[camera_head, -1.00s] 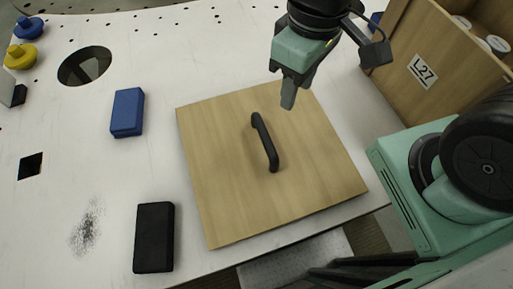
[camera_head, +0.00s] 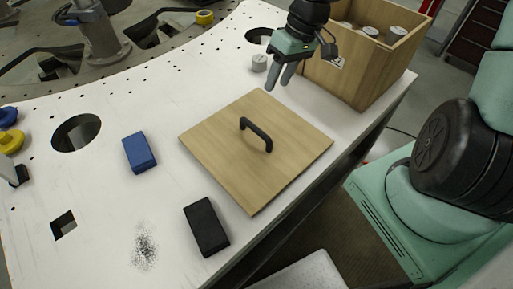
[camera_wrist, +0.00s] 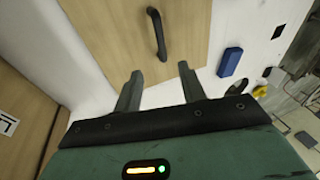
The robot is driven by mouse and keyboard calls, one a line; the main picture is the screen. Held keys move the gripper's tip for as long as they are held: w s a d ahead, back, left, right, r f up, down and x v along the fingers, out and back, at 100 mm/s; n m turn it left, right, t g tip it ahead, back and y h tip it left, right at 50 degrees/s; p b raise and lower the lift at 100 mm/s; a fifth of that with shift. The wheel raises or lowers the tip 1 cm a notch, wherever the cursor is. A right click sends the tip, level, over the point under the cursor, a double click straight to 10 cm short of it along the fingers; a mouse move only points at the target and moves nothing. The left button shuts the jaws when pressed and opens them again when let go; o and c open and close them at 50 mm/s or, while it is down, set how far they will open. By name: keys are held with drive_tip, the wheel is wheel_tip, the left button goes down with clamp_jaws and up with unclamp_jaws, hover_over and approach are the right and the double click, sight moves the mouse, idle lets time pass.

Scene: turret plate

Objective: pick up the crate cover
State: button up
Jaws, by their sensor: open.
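The crate cover (camera_head: 235,165) is a square light-wood panel lying flat on the white table. A black bar handle (camera_head: 256,134) stands up at its middle. My gripper (camera_head: 278,84) is open and empty, above the table beyond the cover's far edge, between the cover and the wooden crate. In the wrist view my gripper (camera_wrist: 158,82) has its two fingers apart, pointing toward the cover (camera_wrist: 105,30). The handle (camera_wrist: 157,34) is ahead of the fingertips, apart from them.
The open wooden crate (camera_head: 345,75) with several grey cylinders inside stands at the back right, close to my gripper. Another grey cylinder (camera_head: 259,63) stands on the table. A blue block (camera_head: 139,153) and a black block (camera_head: 206,227) lie left of and in front of the cover.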

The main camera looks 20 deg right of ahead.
sight(255, 127)
drive_tip(key=b+x, duration=0.1)
drive_tip(key=x, duration=1.1)
drive_tip(key=shift+f, duration=0.1)
drive_tip(key=shift+p+x, duration=0.5)
drive_tip(key=shift+x, duration=1.45)
drive_tip(key=shift+w+a+f, duration=0.25)
drive_tip(key=shift+f, duration=0.35)
drive_tip(key=shift+c, duration=0.3)
drive_tip(key=shift+r, duration=0.1)
clamp_jaws()
